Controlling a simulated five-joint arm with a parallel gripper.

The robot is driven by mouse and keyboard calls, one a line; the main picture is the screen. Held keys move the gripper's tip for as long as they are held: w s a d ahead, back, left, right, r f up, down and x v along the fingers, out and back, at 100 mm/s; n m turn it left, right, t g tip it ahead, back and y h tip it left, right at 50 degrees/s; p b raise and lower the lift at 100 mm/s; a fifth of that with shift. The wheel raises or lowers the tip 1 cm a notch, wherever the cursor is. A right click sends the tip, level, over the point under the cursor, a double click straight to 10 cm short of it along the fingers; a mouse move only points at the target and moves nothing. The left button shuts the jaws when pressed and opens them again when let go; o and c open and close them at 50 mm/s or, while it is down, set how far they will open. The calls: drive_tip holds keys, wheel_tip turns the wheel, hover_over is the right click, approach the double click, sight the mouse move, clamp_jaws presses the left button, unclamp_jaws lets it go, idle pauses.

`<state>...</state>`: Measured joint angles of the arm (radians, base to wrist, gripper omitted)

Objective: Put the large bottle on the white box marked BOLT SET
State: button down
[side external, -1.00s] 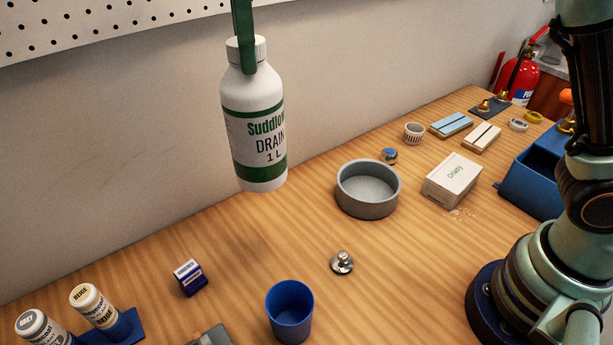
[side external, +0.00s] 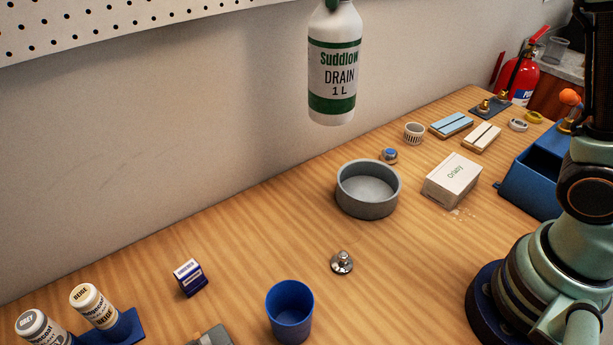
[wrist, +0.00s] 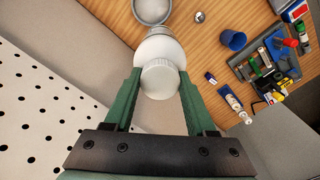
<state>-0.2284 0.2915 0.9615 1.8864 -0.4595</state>
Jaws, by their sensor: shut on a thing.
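The large bottle (side external: 334,70) is white with green bands and the words "Suddlow DRAIN 1 L". It hangs upright, high above the table, behind and above the round grey dish. My gripper (wrist: 160,82) is shut on the bottle near its white cap. In the side view only a bit of green finger (side external: 331,4) shows at the top edge. A white box (side external: 452,182) with green lettering lies on the table, right of and below the bottle. Its lettering looks like a short name; I cannot read BOLT SET on it.
The grey dish (side external: 368,202) stands left of the white box. A blue bin (side external: 530,183) is close on the box's right. A blue cup (side external: 289,312), a small metal part (side external: 342,262) and a small blue box (side external: 190,278) stand nearer the front. A pegboard (side external: 120,22) is on the wall.

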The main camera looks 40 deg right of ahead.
drive_tip(key=s+d+r+m, duration=0.2)
drive_tip(key=s+d+m, duration=0.5)
drive_tip(key=d, duration=0.6)
drive_tip(key=s+d+r+m, duration=0.1)
drive_tip(key=s+d+m, duration=0.55)
drive_tip(key=d, duration=0.65)
wheel_tip(320, 180, down, 20)
drive_tip(key=shift+s+d+r, duration=0.25)
drive_tip(key=shift+s, duration=0.05)
drive_tip(key=shift+c, duration=1.1)
unclamp_jaws()
drive_tip(key=shift+f, duration=0.2)
drive_tip(key=shift+r, duration=0.1)
